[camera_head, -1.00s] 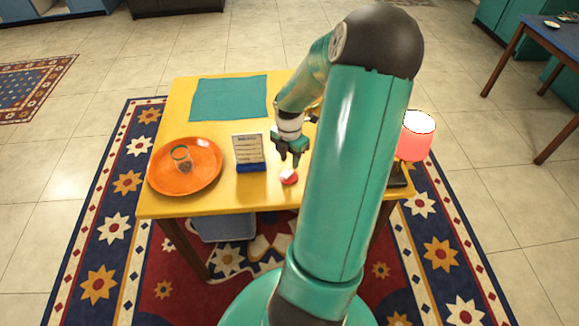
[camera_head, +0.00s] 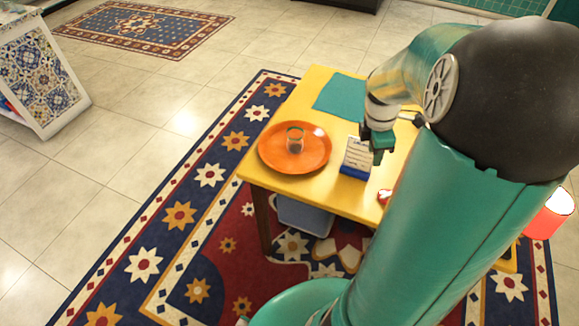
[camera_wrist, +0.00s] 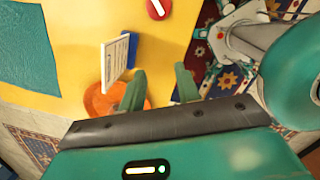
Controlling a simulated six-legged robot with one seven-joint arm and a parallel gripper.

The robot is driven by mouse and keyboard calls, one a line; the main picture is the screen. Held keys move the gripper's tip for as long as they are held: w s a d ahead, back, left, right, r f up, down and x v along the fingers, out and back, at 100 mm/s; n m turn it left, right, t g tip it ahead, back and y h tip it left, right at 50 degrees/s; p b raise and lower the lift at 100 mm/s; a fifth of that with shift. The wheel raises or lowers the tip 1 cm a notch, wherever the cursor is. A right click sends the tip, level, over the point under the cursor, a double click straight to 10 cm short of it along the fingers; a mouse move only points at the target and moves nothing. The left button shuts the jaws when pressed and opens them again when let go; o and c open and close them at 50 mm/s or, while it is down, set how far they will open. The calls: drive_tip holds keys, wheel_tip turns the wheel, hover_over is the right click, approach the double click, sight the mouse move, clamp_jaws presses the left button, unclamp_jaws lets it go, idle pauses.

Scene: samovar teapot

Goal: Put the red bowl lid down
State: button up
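The red lid (camera_head: 384,196), a small round red thing with a white mark, lies on the yellow table (camera_head: 335,85) near its front edge. My arm partly hides it in the head view. In the wrist view the lid (camera_wrist: 158,9) shows at the top edge, clear of both fingers. My gripper (camera_head: 379,154) is above the table, beside the small sign and apart from the lid. In the wrist view my gripper (camera_wrist: 160,82) has its two green fingers spread with nothing between them.
An upright sign on a blue base (camera_head: 357,158) stands next to my gripper. An orange plate (camera_head: 276,152) holds a glass (camera_head: 295,139). A teal cloth (camera_head: 341,97) lies at the back. A blue bin (camera_head: 303,216) sits under the table.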

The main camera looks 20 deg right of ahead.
drive_tip(key=s+a+r+m+t, duration=0.2)
drive_tip(key=a+r+m, duration=0.2)
drive_tip(key=a, duration=0.5)
drive_tip(key=s+a+r+m+t+y, duration=0.1)
drive_tip(key=s+a+r+m+t, duration=0.1)
drive_tip(key=a+r+m, duration=0.3)
drive_tip(key=s+a+r+m+t, duration=0.1)
drive_tip(key=a+r+m, duration=0.3)
drive_tip(key=a, duration=0.9)
drive_tip(key=shift+s+a+r+t+y, duration=0.3)
drive_tip(key=shift+s+a+r+t, duration=0.1)
drive_tip(key=shift+s+r, duration=0.25)
